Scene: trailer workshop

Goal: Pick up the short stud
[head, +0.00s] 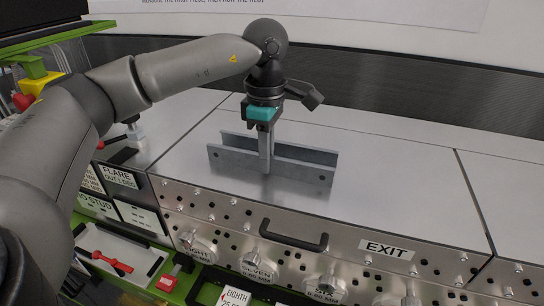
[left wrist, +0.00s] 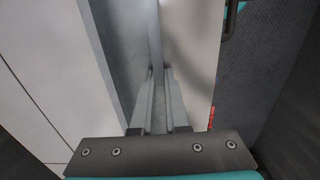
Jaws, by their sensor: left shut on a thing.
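The short stud (head: 230,159) is a grey metal channel with two upright walls. It lies lengthwise on, or very close above, the steel bench top in the head view; I cannot tell if it touches. My left gripper (head: 266,150) points down at the middle of the stud, with its fingers shut on one wall. In the left wrist view the stud (left wrist: 122,45) runs away between the two fingers (left wrist: 158,105), which hide part of it. My right gripper is not in view.
The steel bench top (head: 400,190) is clear right of the stud. Its front has a black handle (head: 293,236), an EXIT label (head: 387,249) and several round knobs. A tray with a red tool (head: 112,262) sits lower left. A dark wall band (head: 430,100) runs behind.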

